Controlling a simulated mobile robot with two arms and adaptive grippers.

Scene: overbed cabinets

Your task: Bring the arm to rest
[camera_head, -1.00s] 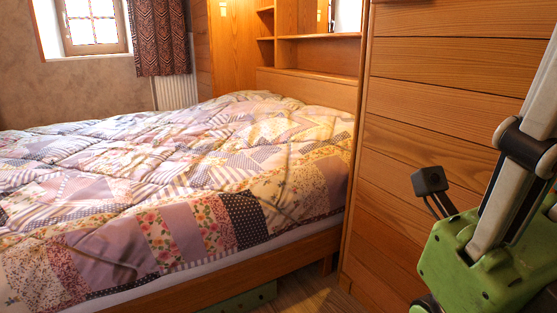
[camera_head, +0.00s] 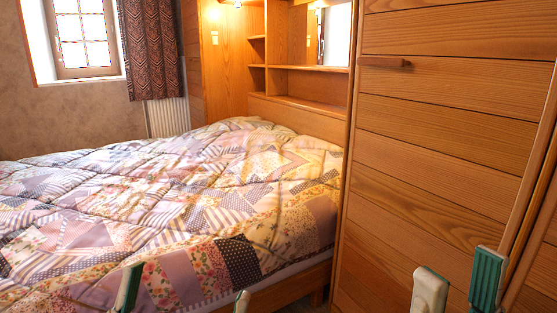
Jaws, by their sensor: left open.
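My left gripper (camera_head: 185,294) shows at the bottom edge, left of centre, in the head view. Its two green and pale fingertips stand wide apart with only the bed's quilt behind them, so it is open and empty. My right gripper (camera_head: 458,285) shows at the bottom right, in front of the wooden panel. Its two fingertips are apart with nothing seen between them. The rest of both grippers and most of both arms lie below or outside the picture.
A bed with a patchwork quilt (camera_head: 170,200) fills the left and middle. A wooden cabinet panel (camera_head: 440,140) with a small handle (camera_head: 384,62) stands close on the right. Open shelves (camera_head: 305,85) are at the back. A window (camera_head: 82,35) and curtain (camera_head: 151,48) are at the far left.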

